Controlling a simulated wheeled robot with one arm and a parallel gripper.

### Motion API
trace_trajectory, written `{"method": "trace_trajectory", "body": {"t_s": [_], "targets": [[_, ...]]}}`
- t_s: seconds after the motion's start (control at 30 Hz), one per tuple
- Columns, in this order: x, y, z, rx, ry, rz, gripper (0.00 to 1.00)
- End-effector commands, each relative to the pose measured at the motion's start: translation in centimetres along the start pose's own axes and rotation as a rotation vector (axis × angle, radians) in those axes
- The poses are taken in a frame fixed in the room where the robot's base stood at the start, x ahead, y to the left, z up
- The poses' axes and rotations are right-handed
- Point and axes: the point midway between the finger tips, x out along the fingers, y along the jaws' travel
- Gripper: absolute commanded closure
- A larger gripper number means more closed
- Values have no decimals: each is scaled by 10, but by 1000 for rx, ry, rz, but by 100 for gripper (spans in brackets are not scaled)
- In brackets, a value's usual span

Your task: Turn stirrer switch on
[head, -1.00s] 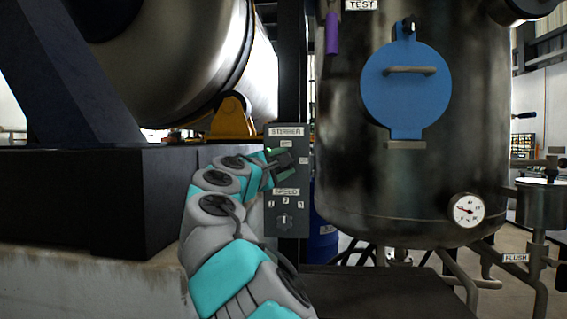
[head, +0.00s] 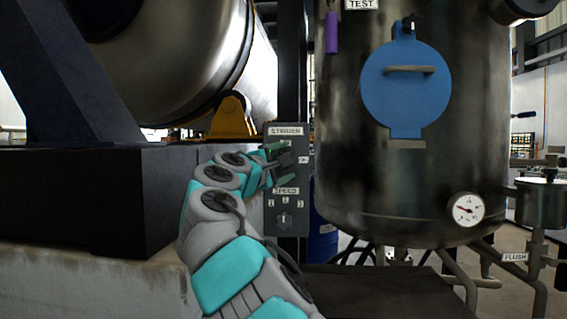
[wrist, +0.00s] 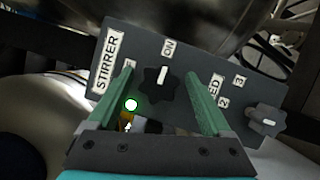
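The stirrer control panel (head: 296,215) is a grey upright box between the big drum and the dark tank. In the wrist view it appears turned, with the STIRRER label (wrist: 107,62) at left. The black stirrer knob (wrist: 158,88) has a white mark pointing towards the ON label (wrist: 168,48).
A second knob, for speed (wrist: 266,121), is to the right of my fingers in the wrist view, near numbered labels. The dark tank (head: 340,150) with a blue hatch (head: 405,105) stands close right of the panel. A dark block (head: 85,200) stands at left.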

Motion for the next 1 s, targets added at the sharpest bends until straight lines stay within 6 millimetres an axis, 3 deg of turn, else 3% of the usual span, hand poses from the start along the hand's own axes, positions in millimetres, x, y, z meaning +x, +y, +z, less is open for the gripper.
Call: {"method": "trace_trajectory", "body": {"t_s": [0.37, 0.8, 1.0], "targets": [[-6, 1, 0, -1, 1, 4, 15], [-60, 2, 0, 1, 1, 5, 15], [-76, 0, 0, -1, 0, 2, 15]]}}
